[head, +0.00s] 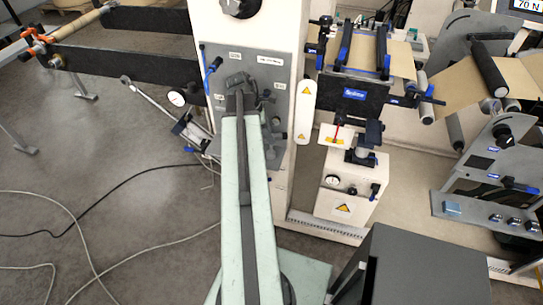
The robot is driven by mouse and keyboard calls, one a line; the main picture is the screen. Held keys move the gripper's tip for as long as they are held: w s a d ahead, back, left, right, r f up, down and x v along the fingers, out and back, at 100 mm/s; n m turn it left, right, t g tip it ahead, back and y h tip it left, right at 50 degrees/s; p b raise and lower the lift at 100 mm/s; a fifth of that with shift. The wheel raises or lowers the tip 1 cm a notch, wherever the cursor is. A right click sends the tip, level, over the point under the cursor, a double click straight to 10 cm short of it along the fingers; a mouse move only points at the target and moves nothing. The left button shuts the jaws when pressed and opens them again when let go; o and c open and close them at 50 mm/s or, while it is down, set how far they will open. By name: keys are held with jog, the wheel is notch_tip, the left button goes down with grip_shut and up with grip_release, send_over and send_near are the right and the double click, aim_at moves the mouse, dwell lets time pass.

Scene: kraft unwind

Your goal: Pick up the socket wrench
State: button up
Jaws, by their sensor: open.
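My mint-green arm reaches up the middle of the head view. My gripper (238,82) is the dark part at its far end, in front of the grey panel (270,75) of the white machine column. The fingers are small and seen from behind, with nothing visibly held between them. I cannot make out a socket wrench for certain. A slim silver bar (150,98) slants down beside a round gauge (177,98), left of the gripper; I cannot tell whether it is a tool or a machine part. The arm hides part of the panel.
Black beams (125,66) with an orange-ended roller run left of the column. A small stand (349,188) and rollers with brown paper (460,85) are at right. A dark box (425,268) stands at lower right. Cables (120,185) cross the otherwise open floor at left.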

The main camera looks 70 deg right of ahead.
grip_shut()
jog(key=shift+r, duration=0.15)
